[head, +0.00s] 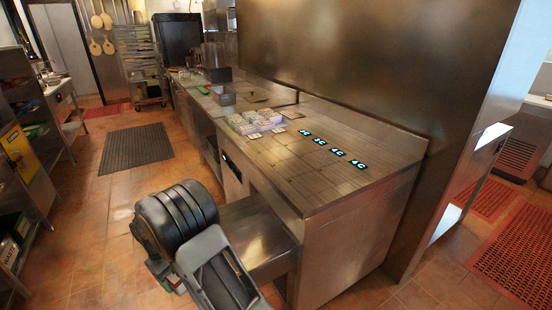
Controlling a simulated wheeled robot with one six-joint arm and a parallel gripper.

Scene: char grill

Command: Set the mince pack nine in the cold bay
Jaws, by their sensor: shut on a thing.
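Several small, pale printed packs (252,122) sit close together on the steel counter (350,183), left of its middle. Their labels are too small to read, so I cannot tell whether mince pack nine is among them. Several glowing cyan markers (338,152) run in a slanting row along the counter to the right of the packs. They show digits and a letter, perhaps a C, too small to read surely. I cannot tell which area is the cold bay. Part of my arm fills the lower middle of the view, in front of the counter. My gripper's jaws do not show.
Small flat cards (278,130) lie near the packs. The counter's near right end is bare. A lower steel shelf (255,232) juts out at the counter's front. A steel wall stands behind. Open tiled floor with a dark mat (136,148) lies to the left.

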